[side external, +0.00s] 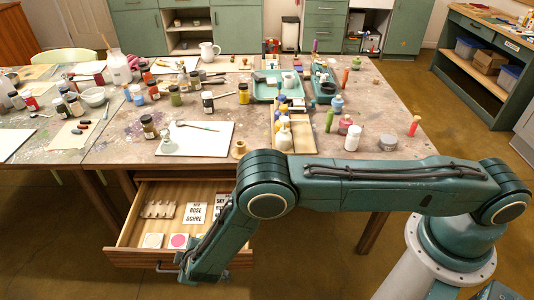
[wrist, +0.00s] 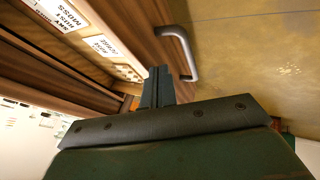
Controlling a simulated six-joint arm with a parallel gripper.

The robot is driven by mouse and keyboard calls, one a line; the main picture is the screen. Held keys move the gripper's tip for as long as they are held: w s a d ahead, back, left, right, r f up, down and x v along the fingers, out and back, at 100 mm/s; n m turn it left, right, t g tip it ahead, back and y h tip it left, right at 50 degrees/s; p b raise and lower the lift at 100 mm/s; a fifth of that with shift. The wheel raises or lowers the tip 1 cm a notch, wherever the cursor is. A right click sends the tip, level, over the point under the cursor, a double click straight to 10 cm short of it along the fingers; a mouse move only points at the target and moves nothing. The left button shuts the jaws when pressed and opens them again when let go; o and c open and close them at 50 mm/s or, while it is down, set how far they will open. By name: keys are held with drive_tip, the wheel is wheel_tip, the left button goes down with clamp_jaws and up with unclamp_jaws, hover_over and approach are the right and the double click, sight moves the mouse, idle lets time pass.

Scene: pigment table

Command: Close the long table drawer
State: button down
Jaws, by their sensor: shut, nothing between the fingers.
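The long wooden drawer (side external: 130,257) stands pulled out from under the paint-stained table (side external: 215,165), its inside open to view. Its grey bar handle (side external: 164,268) is on the front face, and the handle shows in the wrist view (wrist: 181,50) too. My gripper (wrist: 159,72) is shut and empty, with its fingers beside the handle near the drawer front. I cannot tell whether they touch the front. In the side view my wrist hangs over the right part of the drawer front and hides it; the fingertips are not clear there.
The drawer holds label cards (side external: 195,213), a pink pigment square (side external: 179,241) and a small rack (side external: 158,209). Bottles, trays and a white sheet (side external: 195,138) crowd the tabletop above. A table leg (side external: 372,232) stands to the right. The floor before the drawer is clear.

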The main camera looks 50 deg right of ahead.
idle(0.3)
drive_tip(key=w+d, duration=1.6)
drive_tip(key=shift+w+d, duration=0.35)
drive_tip(key=s+a+r, duration=0.3)
drive_tip(key=s+r, duration=0.5)
drive_tip(key=shift+s+a, duration=0.25)
drive_tip(key=shift+s, duration=0.15)
idle(0.3)
